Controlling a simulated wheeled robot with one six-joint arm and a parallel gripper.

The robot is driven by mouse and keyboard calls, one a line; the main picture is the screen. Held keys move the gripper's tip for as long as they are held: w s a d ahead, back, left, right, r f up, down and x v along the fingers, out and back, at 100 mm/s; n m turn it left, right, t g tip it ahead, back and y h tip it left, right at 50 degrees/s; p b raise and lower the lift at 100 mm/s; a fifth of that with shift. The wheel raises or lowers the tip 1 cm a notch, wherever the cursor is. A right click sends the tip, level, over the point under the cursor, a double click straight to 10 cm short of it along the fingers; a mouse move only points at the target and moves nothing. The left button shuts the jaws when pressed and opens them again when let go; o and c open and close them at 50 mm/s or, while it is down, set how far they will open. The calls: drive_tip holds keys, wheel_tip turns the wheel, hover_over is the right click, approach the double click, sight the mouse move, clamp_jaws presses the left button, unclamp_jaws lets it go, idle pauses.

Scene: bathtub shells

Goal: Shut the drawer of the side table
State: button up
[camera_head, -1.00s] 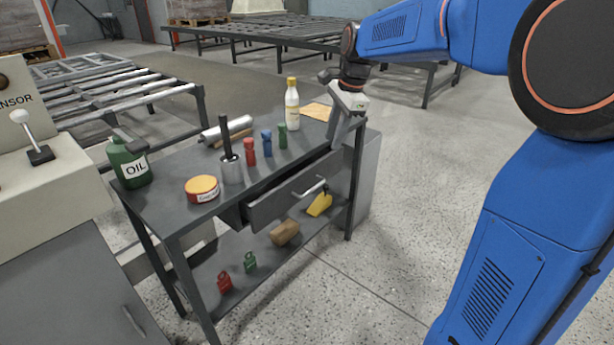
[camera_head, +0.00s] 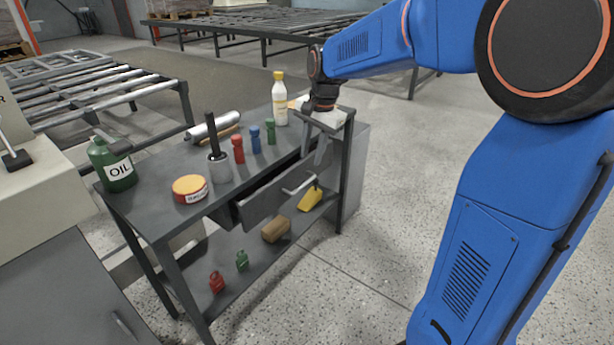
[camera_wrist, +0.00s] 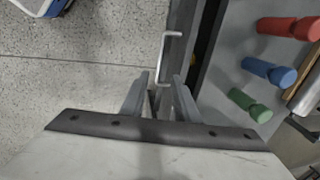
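The side table (camera_head: 146,212) is dark grey metal. Its drawer (camera_head: 262,204) is pulled partly out at the front, with a pale bar handle (camera_head: 301,187) on its front panel. My gripper (camera_head: 314,156) points down near the right end of the drawer, close above the handle. In the wrist view, the two fingers of my gripper (camera_wrist: 161,84) are apart with nothing seen held between them. The handle (camera_wrist: 172,36) lies just beyond the fingertips, along the drawer front (camera_wrist: 184,32). I cannot tell whether a finger touches the drawer.
A yellow item (camera_head: 310,199) and brown block (camera_head: 276,230) lie on the lower shelf. Floor in front is clear.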

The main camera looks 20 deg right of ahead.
sight(306, 182)
drive_tip(key=f, duration=0.3)
drive_tip(key=w+f, duration=0.1)
drive_tip(key=f, duration=0.2)
drive_tip(key=a+f, duration=0.1)
drive_tip(key=f, duration=0.2)
drive_tip(key=shift+w, duration=0.2)
drive_tip(key=shift+c, duration=0.7)
clamp_jaws()
